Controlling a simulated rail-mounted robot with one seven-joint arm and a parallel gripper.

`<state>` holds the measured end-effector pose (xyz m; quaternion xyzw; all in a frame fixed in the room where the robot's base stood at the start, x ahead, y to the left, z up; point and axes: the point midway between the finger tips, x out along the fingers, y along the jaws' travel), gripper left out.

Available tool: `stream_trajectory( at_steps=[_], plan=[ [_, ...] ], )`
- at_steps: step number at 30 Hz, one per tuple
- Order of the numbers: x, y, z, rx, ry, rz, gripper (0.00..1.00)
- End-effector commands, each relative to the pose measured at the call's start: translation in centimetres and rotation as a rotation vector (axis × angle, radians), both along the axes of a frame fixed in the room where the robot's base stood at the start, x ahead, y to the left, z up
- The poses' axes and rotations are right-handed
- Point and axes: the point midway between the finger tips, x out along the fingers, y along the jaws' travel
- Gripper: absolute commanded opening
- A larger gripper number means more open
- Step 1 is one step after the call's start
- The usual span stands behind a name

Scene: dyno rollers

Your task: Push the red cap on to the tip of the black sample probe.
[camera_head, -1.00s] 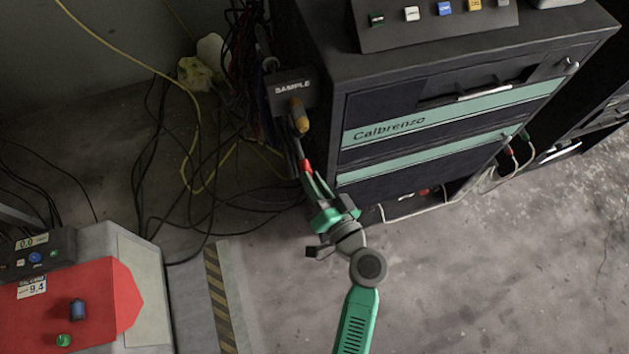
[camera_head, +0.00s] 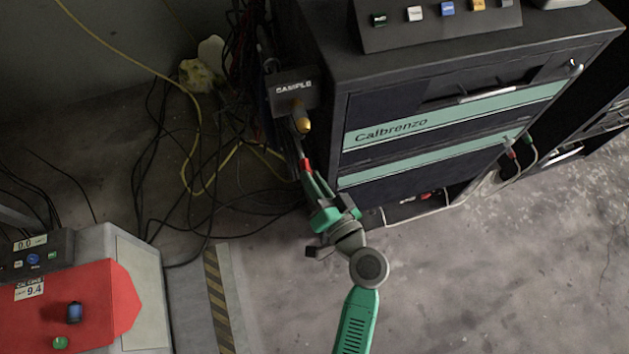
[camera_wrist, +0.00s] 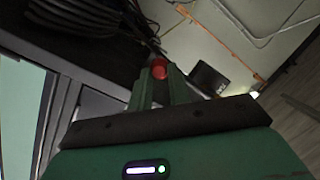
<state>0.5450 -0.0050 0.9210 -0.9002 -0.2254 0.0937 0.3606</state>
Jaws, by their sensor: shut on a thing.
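The red cap (camera_head: 306,165) is held between the fingertips of my gripper (camera_head: 311,178), which is shut on it. In the wrist view the round red cap (camera_wrist: 159,69) shows between the two green fingers (camera_wrist: 156,85). The thin black sample probe (camera_head: 299,145) slants down from below the yellow fitting at the SAMPLE box, and its lower end meets the cap in the head view. I cannot tell whether the tip is inside the cap or only lined up with it. The probe is not clear in the wrist view.
The dark Calbrenzo cabinet (camera_head: 420,155) stands close to the right of my gripper. The SAMPLE box (camera_head: 292,92) with its yellow fitting (camera_head: 302,118) is above. Loose cables (camera_head: 200,180) lie to the left. A red-topped machine (camera_head: 100,298) stands at the lower left.

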Motion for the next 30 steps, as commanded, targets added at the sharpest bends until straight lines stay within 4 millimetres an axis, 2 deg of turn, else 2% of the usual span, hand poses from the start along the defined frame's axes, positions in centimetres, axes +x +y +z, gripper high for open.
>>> stream_trajectory(
  at_steps=[13, 14, 17, 26, 30],
  plan=[
    [0.7, 0.2, 0.1, 0.0, -0.001, 0.001, 0.0],
    [0.7, 0.2, 0.2, 0.0, 0.0, 0.0, 0.22],
    [0.7, 0.2, 0.2, 0.0, 0.0, 0.0, 0.42],
    [0.5, 0.1, 0.2, 0.001, 0.0, 0.0, 0.44],
    [-1.5, -1.0, 0.2, 0.0, 0.002, -0.003, 0.44]
  ],
)
